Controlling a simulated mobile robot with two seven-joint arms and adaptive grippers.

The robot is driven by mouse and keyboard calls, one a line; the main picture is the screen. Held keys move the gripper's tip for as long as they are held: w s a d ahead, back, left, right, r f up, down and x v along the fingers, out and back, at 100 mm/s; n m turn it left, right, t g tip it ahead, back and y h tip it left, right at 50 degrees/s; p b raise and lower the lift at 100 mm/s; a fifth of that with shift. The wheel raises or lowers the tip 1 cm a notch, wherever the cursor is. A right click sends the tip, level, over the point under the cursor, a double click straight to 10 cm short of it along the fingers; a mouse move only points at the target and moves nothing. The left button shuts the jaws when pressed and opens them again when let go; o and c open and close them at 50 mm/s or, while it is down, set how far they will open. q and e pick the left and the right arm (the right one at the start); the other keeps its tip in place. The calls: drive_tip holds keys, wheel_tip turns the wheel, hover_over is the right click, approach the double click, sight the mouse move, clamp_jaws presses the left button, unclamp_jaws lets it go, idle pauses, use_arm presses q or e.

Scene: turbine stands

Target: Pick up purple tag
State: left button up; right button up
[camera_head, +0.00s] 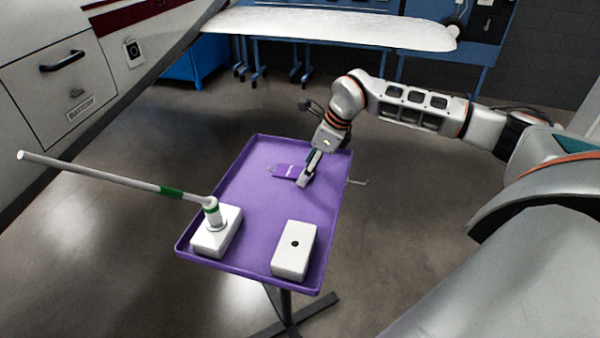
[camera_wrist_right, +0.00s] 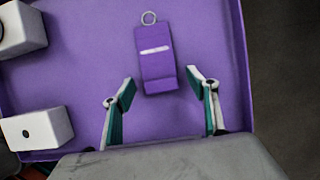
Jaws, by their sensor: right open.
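The purple tag (camera_head: 287,171) lies on the purple tray (camera_head: 258,210) near its far end, with a metal ring at one end. In the right wrist view the tag (camera_wrist_right: 155,60) has a white stripe, and its ring points away from my gripper. My right gripper (camera_head: 306,178) is over the tray beside the tag. In the wrist view my right gripper (camera_wrist_right: 157,88) is open, with its fingertips spread to either side of the tag's near end. Nothing is between the fingers. Whether they touch the tray is hard to tell. My left gripper is not seen.
A white block (camera_head: 294,250) with a dark hole stands at the tray's near right. Another white block (camera_head: 216,233) at the near left holds an upright fitting with a long grey rod (camera_head: 95,173) reaching out left past the tray. The tray's middle is clear.

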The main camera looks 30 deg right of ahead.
drive_tip(key=c, duration=1)
wheel_tip(320, 180, up, 20)
drive_tip(key=shift+r+p, duration=0.1)
drive_tip(key=shift+p, duration=0.3)
